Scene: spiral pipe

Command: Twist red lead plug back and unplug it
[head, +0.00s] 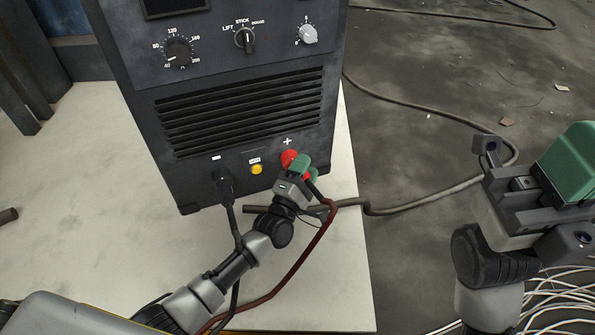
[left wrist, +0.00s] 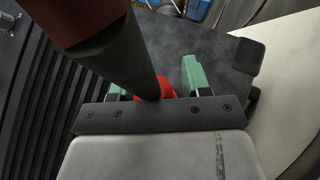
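The red lead plug (head: 289,158) sits at the plus socket low on the front of the dark welding machine (head: 240,75). Its red cable (head: 322,232) hangs down and curves to the lower left. My left gripper (head: 304,170) is at the plug, with its green fingers around it. In the left wrist view red (left wrist: 168,88) shows between the green fingers (left wrist: 160,85). A thick dark and red cylinder in front hides much of the left finger and the plug. Whether the fingers press on the plug is unclear. My right gripper (head: 575,165) is at the right edge, away from the machine.
A black plug (head: 224,184) with a black cable is at the minus socket, left of a yellow button (head: 257,169). The machine stands on a pale surface (head: 345,290). A grey hose (head: 435,190) runs across the floor. White wires (head: 555,290) lie at lower right.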

